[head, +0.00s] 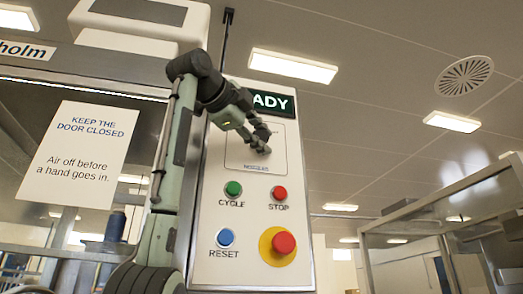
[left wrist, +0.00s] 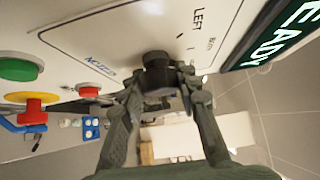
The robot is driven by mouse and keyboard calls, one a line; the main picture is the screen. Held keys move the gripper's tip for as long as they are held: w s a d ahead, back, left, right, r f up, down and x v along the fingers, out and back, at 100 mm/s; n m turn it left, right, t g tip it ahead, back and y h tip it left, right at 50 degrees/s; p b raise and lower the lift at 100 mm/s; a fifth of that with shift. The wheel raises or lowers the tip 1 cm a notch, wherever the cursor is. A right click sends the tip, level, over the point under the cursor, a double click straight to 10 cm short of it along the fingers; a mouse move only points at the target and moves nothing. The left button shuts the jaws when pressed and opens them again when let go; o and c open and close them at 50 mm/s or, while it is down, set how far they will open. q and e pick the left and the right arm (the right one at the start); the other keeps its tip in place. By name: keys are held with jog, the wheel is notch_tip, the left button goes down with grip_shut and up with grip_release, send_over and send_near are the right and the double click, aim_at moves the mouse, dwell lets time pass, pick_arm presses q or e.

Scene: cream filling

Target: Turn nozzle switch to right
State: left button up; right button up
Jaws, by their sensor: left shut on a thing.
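The nozzle switch is a black round knob (left wrist: 156,62) on a white control panel, framed by a thin outline with the words LEFT and a partly blurred second label above it. My left gripper (head: 262,140) reaches the panel from the left and is shut on the knob, its fingers on either side of it in the left wrist view (left wrist: 162,80). In the head view the fingers hide most of the knob. I cannot tell which way its pointer is turned. My right gripper is not in view.
Below the knob are a green CYCLE button (head: 233,188), a red STOP button (head: 279,193), a blue RESET button (head: 225,237) and a red emergency button (head: 284,242) on yellow. A lit display (head: 271,101) is above. A door sign (head: 80,153) hangs left.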

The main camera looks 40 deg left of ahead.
pick_arm(q)
jog(key=o, duration=1.2)
jog(key=s, duration=0.8)
jog(key=s+d, duration=0.1)
jog(key=s, duration=0.3)
